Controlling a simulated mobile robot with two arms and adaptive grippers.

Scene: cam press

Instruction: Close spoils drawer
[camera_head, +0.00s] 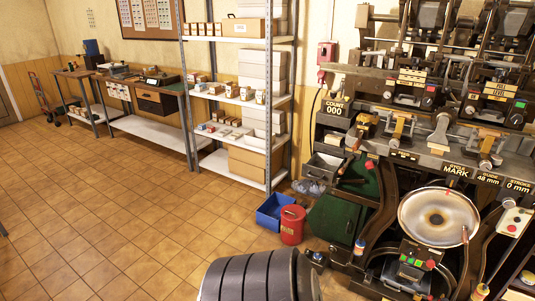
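A grey open-topped drawer (323,167) juts out from the left side of the press (402,155), below the COUNT 000 panel. It looks like the spoils drawer, but I can read no label on it. It appears pulled out, and I cannot make out its contents. Neither of my grippers shows in the head view.
A blue bin (272,212) and a red can (292,225) stand on the floor left of the press. A loaded shelf rack (240,95) is behind them. A workbench (150,92) lines the wall. The tiled floor at left is clear.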

